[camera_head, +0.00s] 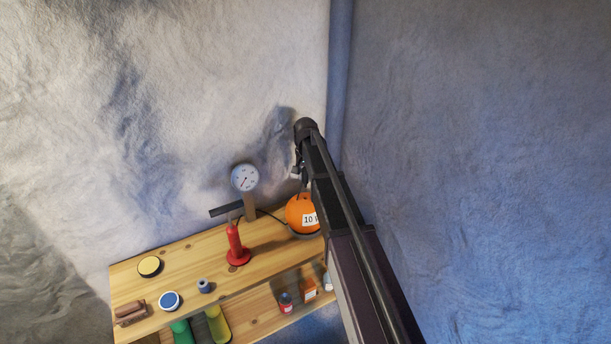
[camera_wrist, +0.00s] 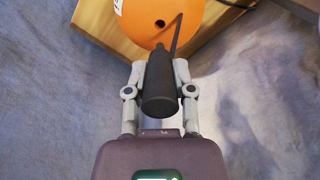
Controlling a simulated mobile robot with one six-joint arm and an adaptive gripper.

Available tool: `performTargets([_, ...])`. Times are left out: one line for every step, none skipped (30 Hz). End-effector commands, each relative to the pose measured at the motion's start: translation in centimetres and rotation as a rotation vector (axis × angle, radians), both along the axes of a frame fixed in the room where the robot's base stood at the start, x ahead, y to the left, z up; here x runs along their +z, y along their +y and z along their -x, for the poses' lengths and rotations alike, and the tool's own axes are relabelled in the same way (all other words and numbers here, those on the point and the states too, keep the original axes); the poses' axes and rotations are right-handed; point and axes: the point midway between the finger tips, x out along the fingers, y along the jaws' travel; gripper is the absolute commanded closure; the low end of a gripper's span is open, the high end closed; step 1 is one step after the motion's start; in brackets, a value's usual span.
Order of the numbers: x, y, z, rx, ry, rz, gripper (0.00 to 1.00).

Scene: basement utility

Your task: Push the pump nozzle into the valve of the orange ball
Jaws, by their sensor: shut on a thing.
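The orange ball (camera_head: 297,211) with a white label rests at the right end of the wooden bench, partly behind my arm. In the wrist view the ball (camera_wrist: 143,20) is at the top, and its valve (camera_wrist: 160,22) shows as a small dark hole. My gripper (camera_wrist: 160,72) is shut on the black pump nozzle (camera_wrist: 160,92), one finger on each side. The nozzle's far end points at the ball just below the valve in the picture. In the head view my gripper (camera_head: 299,172) is above the ball.
The red pump (camera_head: 236,248) stands upright left of the ball, with a gauge (camera_head: 244,178) behind it. A black hose (camera_wrist: 176,35) passes beside the nozzle. A yellow-topped tin (camera_head: 149,266), blue-and-white tin (camera_head: 169,300) and brush (camera_head: 130,313) lie on the bench's left. Walls stand behind and right.

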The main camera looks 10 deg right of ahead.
Motion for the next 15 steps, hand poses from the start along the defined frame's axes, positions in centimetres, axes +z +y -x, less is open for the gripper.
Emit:
performTargets([-0.4, 0.0, 0.0, 0.0, 0.0, 0.0, 1.0])
performTargets([-0.6, 0.0, 0.0, 0.0, 0.0, 0.0, 1.0])
performTargets([-0.8, 0.0, 0.0, 0.0, 0.0, 0.0, 1.0])
performTargets([-1.0, 0.0, 0.0, 0.0, 0.0, 0.0, 1.0])
performTargets([-1.3, 0.0, 0.0, 0.0, 0.0, 0.0, 1.0])
performTargets([-1.5, 0.0, 0.0, 0.0, 0.0, 0.0, 1.0])
performTargets([-1.8, 0.0, 0.0, 0.0, 0.0, 0.0, 1.0])
performTargets([-2.0, 0.0, 0.0, 0.0, 0.0, 0.0, 1.0])
performTargets([-2.3, 0.0, 0.0, 0.0, 0.0, 0.0, 1.0])
performTargets([-2.5, 0.0, 0.0, 0.0, 0.0, 0.0, 1.0])
performTargets([-2.7, 0.0, 0.0, 0.0, 0.0, 0.0, 1.0])
performTargets([-3.0, 0.0, 0.0, 0.0, 0.0, 0.0, 1.0])
performTargets([-3.2, 0.0, 0.0, 0.0, 0.0, 0.0, 1.0])
performTargets([-3.4, 0.0, 0.0, 0.0, 0.0, 0.0, 1.0])
performTargets([-3.7, 0.0, 0.0, 0.0, 0.0, 0.0, 1.0])
